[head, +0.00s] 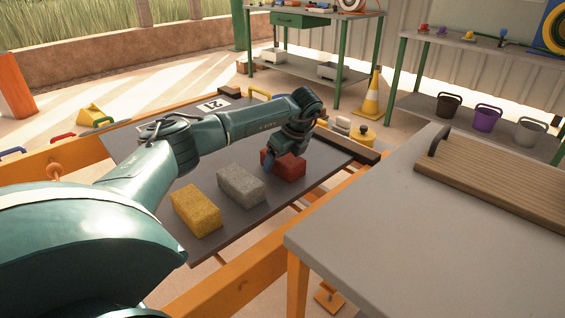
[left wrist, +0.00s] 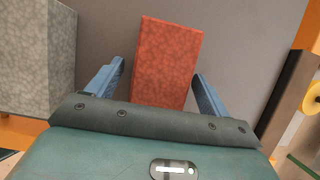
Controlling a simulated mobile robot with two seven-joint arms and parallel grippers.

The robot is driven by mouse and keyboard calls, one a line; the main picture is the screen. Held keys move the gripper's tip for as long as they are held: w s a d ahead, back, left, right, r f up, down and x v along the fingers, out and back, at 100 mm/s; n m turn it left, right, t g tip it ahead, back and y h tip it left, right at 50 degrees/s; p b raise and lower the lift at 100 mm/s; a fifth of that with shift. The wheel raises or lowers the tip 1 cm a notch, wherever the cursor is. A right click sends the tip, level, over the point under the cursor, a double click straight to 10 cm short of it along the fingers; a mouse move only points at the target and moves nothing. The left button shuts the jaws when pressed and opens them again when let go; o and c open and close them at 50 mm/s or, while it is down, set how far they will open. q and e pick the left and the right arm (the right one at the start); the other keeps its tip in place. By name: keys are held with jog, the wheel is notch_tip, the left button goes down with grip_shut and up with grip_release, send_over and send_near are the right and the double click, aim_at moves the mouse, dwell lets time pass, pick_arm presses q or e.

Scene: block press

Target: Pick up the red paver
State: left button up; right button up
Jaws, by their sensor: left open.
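The red paver (head: 291,168) lies on the dark board at the far end of a row of pavers, partly hidden by my left gripper in the head view. My left gripper (head: 284,163) is over it, pointing down. In the left wrist view the red paver (left wrist: 166,62) sits between the two blue fingers of my left gripper (left wrist: 160,85). The fingers are open, with a gap visible on each side of the paver. My right gripper is not in view.
A grey paver (head: 241,185) and a yellow paver (head: 196,211) lie in the row on the dark board (head: 255,218). A dark edge strip (head: 345,146) runs along the board's right end. A grey table (head: 400,235) stands at the right.

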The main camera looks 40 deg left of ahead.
pick_arm(q)
jog(key=shift+c, duration=0.6)
jog(key=c, duration=1.5)
jog(key=shift+c, duration=0.4)
jog(key=shift+r, duration=0.15)
